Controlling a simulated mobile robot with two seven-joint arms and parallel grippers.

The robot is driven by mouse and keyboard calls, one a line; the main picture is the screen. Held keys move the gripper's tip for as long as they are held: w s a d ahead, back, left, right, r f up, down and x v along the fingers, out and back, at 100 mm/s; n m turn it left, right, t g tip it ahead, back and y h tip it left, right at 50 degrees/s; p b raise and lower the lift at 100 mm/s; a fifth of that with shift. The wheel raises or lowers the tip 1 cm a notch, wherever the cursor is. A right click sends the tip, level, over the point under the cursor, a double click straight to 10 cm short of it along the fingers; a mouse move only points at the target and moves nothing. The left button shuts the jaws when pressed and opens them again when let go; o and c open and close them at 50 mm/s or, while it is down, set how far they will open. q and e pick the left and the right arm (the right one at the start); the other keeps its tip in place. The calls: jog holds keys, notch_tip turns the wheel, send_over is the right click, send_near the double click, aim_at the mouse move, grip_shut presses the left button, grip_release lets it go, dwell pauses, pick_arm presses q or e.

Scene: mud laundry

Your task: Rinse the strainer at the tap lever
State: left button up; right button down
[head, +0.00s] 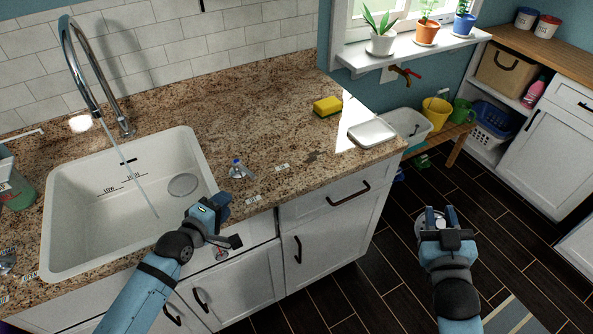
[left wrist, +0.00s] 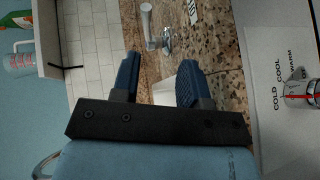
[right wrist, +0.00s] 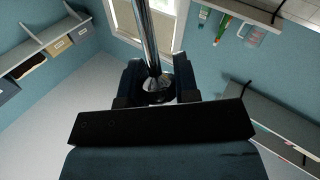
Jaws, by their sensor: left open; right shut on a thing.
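The tap lever (head: 237,169) stands on the counter right of the sink, with a blue mark. It also shows in the left wrist view (left wrist: 150,28), beyond the fingertips. My left gripper (head: 224,222) is open and empty in front of the counter edge, short of the lever. My right gripper (head: 441,213) is over the floor, right of the cabinets, shut on a round metal thing that looks like the strainer (head: 428,221). In the right wrist view a chrome rod (right wrist: 149,35) rises between its fingers. A thin water stream (head: 135,178) runs from the faucet (head: 122,122) into the sink (head: 90,235).
A temperature dial (left wrist: 300,88) is on the cabinet front. A bench with buckets (head: 436,112) stands at the back right.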

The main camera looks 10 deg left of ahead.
aim_at(248, 171)
pick_arm(q)
jog(key=shift+w+a+r+n, duration=0.1)
jog(key=shift+w+r+n, duration=0.25)
jog(key=shift+w, duration=0.15)
jog(key=shift+w+a+r+n, duration=0.1)
jog(key=shift+w+r+n, duration=0.25)
jog(key=shift+w, duration=0.15)
jog(key=x, duration=1.2)
jog(key=shift+r+p, duration=0.15)
jog(key=shift+p, duration=0.15)
grip_shut()
